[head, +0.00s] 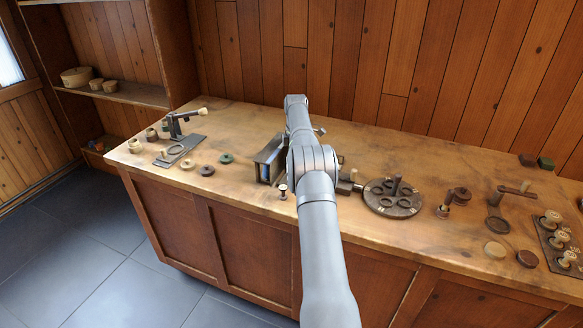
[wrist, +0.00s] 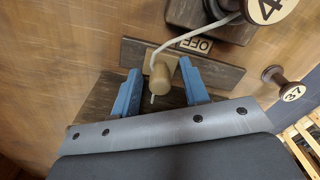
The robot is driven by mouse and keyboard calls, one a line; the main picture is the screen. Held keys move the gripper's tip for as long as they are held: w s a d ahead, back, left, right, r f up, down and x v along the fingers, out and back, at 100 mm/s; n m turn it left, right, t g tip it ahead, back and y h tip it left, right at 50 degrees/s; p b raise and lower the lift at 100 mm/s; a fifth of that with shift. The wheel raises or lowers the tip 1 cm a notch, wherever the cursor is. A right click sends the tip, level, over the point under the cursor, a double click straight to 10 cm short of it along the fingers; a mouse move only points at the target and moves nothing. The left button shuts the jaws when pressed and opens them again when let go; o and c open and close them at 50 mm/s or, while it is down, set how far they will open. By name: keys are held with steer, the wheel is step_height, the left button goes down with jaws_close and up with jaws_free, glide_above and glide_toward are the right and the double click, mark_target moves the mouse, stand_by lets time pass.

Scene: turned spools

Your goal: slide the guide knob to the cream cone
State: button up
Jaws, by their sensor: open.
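In the wrist view, a tan wooden knob (wrist: 160,76) stands between the blue fingers of my gripper (wrist: 161,66). The fingers are open, one on each side of it, with a visible gap on at least the left. A pale cord (wrist: 190,37) runs past the knob up to the right. A dark strip (wrist: 222,77) with an OFF label (wrist: 196,45) lies just beyond. In the head view my own arm hides the gripper and most of this spot. I cannot pick out a cream cone for certain in either view.
In the wrist view, a spool marked 37 (wrist: 290,90) stands at right and a larger numbered spool (wrist: 268,8) at top. In the head view, a round dark disc (head: 393,207) with pegs lies right of my arm, and an upright dark holder (head: 268,160) stands left.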

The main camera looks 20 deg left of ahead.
steer(key=shift+r, duration=3.5)
jaws_close()
